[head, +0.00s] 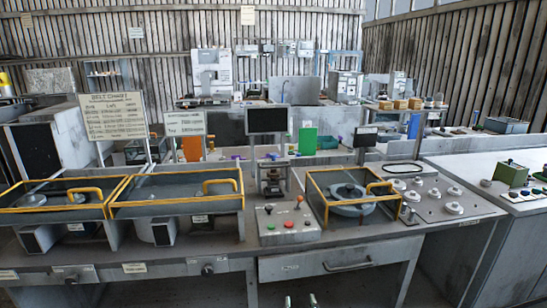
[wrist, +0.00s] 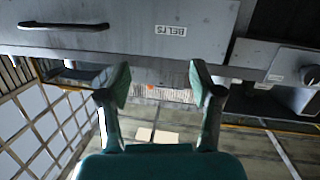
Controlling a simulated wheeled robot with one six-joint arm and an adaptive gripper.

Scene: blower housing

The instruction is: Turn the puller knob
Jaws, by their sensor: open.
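My gripper (head: 300,301) shows only as two fingertips at the bottom edge of the head view, in front of and below the bench drawer. In the wrist view my gripper (wrist: 160,85) is open, with two green-padded fingers wide apart and nothing between them. A round knob (head: 207,269) sits on a grey plate on the bench front, left of the drawer. It also shows at the right edge of the wrist view (wrist: 311,75), apart from my fingers. A second similar knob (head: 72,277) is farther left. Their labels are too small to read, so I cannot tell which is the puller's.
The closed drawer (head: 340,262), labelled BELTS in the wrist view, has a protruding handle (head: 348,265). Above it are a button panel (head: 289,224) and a yellow-railed box (head: 350,196) with a round housing. Yellow-railed bins (head: 178,207) stand left. Open space lies under the bench.

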